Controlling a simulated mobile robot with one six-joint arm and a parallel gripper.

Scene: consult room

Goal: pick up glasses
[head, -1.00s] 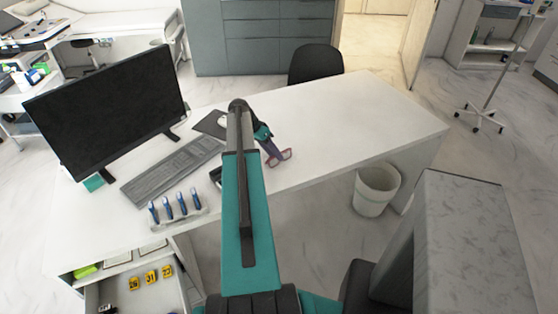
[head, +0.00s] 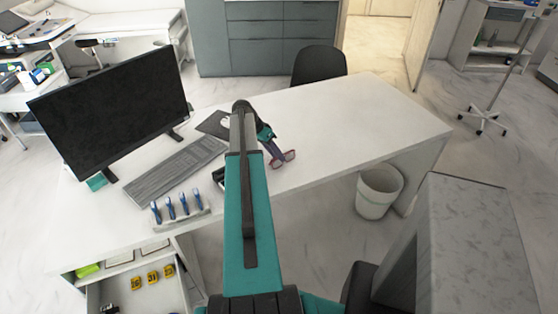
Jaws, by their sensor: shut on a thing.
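The glasses (head: 284,158) have a dark red frame and are at the white desk, right of my arm in the head view. My gripper (head: 271,146) is at the glasses, shut on them at their upper left part. The arm hides part of the gripper, and the fingertips are small. I cannot tell whether the glasses still touch the desk.
The white desk (head: 350,110) is clear to the right. A keyboard (head: 175,168), a monitor (head: 110,108) and a rack of blue-handled tools (head: 180,218) stand left. A black chair (head: 318,64) is behind, a waste bin (head: 378,190) right.

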